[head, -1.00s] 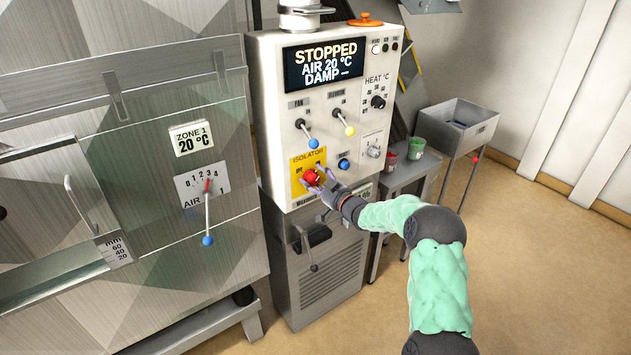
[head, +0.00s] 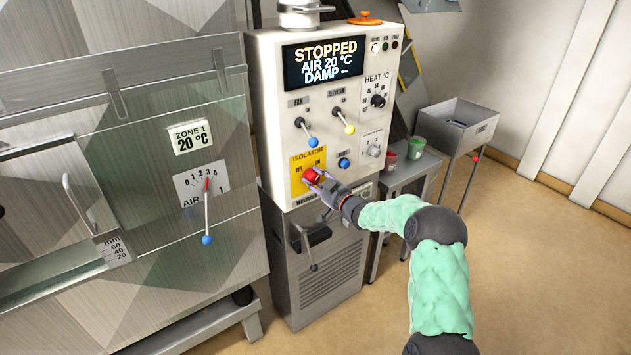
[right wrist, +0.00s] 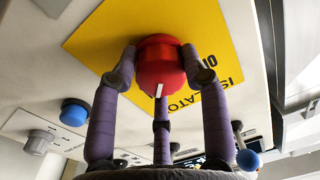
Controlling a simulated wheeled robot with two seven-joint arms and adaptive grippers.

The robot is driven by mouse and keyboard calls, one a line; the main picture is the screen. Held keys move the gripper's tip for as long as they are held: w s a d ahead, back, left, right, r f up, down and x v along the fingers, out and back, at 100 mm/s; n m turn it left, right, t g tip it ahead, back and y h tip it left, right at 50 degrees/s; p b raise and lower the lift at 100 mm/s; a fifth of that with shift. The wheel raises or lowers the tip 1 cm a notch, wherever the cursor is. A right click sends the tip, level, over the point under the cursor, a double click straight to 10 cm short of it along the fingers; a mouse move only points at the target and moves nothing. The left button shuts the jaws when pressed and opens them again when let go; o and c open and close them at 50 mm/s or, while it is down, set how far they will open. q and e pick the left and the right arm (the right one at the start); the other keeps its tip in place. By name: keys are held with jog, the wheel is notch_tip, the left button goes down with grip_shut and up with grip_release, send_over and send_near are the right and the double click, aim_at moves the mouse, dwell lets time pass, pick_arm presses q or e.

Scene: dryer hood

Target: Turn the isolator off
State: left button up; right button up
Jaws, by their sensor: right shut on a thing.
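The isolator switch is a red rotary knob (head: 312,175) on a yellow plate (head: 295,166) low on the control panel's front. The plate reads ISOLATOR, with OFF on the left and ON on the right. My right gripper (head: 317,182) is at the knob. In the right wrist view, the purple fingers of my right gripper (right wrist: 160,88) are closed around the red knob (right wrist: 158,60). A white mark on the knob points down in that picture. The ON label shows right of the knob there; OFF is not seen. My left gripper is not in view.
A blue-tipped lever (head: 308,135), a yellow-tipped lever (head: 344,122) and a blue button (head: 344,164) are near the plate. The display (head: 323,63) reads STOPPED. A side table (head: 405,172) with cups stands to the right. The floor at right is open.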

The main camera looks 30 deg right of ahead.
jog(key=shift+r, duration=0.3)
jog(key=n+b, duration=0.5)
jog(key=n, duration=0.1)
jog(key=shift+a, duration=0.1)
jog(key=n+b, duration=0.4)
jog(key=n, duration=0.1)
jog(key=shift+a+h, duration=0.1)
jog(key=shift+h, duration=0.3)
jog(key=n+b, duration=0.1)
jog(key=n, duration=0.2)
jog(key=shift+b, duration=0.35)
jog(key=shift+a+n, duration=0.15)
jog(key=shift+n, duration=1.05)
jog(key=shift+f, duration=0.15)
